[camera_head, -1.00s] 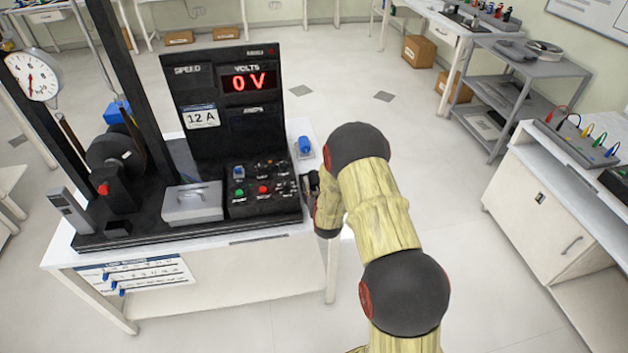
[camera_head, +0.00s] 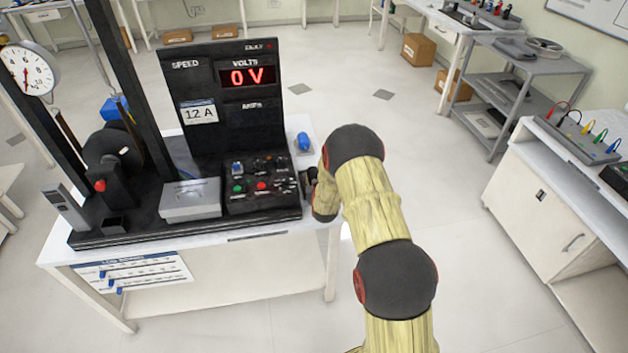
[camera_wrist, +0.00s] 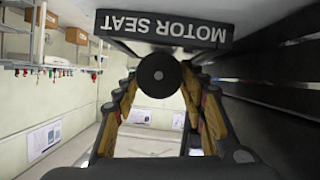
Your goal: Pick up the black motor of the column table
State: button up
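In the wrist view the black motor (camera_wrist: 159,74) shows as a round dark end face with a small centre mark, just beside a black "MOTOR SEAT" label (camera_wrist: 163,28) that reads upside down. My gripper (camera_wrist: 160,84) has its two fingers spread to either side of the motor. Whether the pads touch it cannot be told. In the head view my gripper (camera_head: 309,183) is at the right end of the black control panel on the column table (camera_head: 250,283). The motor is not clearly visible there, hidden by the gripper and panel.
The black display board (camera_head: 222,98) and column stand on the table. A grey box (camera_head: 190,200) and a blue cylinder (camera_head: 304,142) sit near the panel. A white bench (camera_head: 545,200) stands at right. Open floor lies between.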

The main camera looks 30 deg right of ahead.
jog(key=c, duration=1)
grip_shut()
jog(key=shift+r, duration=0.15)
